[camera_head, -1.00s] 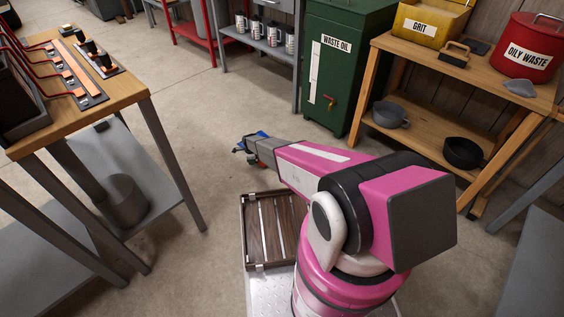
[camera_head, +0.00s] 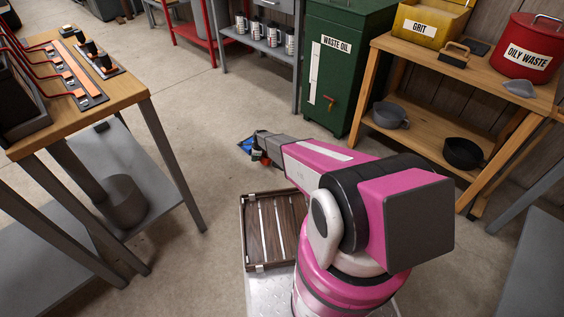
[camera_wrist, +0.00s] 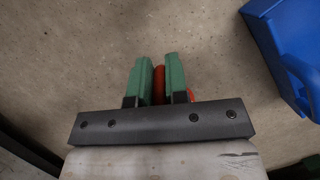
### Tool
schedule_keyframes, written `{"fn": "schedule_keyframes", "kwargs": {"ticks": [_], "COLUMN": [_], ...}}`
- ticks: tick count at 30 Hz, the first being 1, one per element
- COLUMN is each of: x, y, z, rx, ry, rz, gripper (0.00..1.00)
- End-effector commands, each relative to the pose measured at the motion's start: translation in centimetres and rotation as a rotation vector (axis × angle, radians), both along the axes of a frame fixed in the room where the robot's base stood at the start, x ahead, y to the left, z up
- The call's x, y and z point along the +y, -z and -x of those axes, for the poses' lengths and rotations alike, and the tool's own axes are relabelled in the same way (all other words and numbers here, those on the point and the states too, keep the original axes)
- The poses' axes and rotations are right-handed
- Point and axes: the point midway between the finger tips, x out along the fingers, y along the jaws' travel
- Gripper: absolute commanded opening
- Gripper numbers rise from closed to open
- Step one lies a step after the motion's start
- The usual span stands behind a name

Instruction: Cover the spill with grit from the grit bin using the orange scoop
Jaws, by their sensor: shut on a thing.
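My gripper (camera_wrist: 158,64) is low over the concrete floor, its green fingers shut on a red-orange thing (camera_wrist: 159,86). Only a narrow strip of that thing shows between the fingers; it may be the orange scoop's handle, but its shape is hidden. In the head view a small red patch (camera_head: 263,159) shows beside my gripper. The yellow grit bin (camera_head: 430,22), labelled GRIT, stands on the wooden bench at the upper right, away from my gripper. I cannot make out the spill clearly.
A blue thing (camera_wrist: 293,50) lies on the floor right of my gripper in the wrist view. A slatted crate (camera_head: 273,258) is in front of my base. The wooden bench (camera_head: 405,46) also bears a red oily-waste can (camera_head: 528,58). A green waste-oil cabinet (camera_head: 345,75) stands left of it.

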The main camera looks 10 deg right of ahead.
Motion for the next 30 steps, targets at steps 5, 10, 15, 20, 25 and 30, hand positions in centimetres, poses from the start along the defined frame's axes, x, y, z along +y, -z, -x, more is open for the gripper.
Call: {"fn": "schedule_keyframes", "kwargs": {"ticks": [5,10,15,20,25,30], "x": [-0.11,-0.22,-0.36,-0.45,-0.56,-0.65], "y": [-0.13,-0.24,-0.36,-0.48,-0.60,-0.73], "z": [-0.01,0.00,0.01,0.01,0.02,0.03], "rx": [0.000,0.000,0.001,0.001,0.000,0.000], "ry": [0.001,0.001,0.001,0.002,0.001,0.001], "rz": [-0.010,-0.019,-0.029,-0.039,-0.049,-0.059], "gripper": [0.00,0.00,0.00,0.00,0.00,0.00]}}
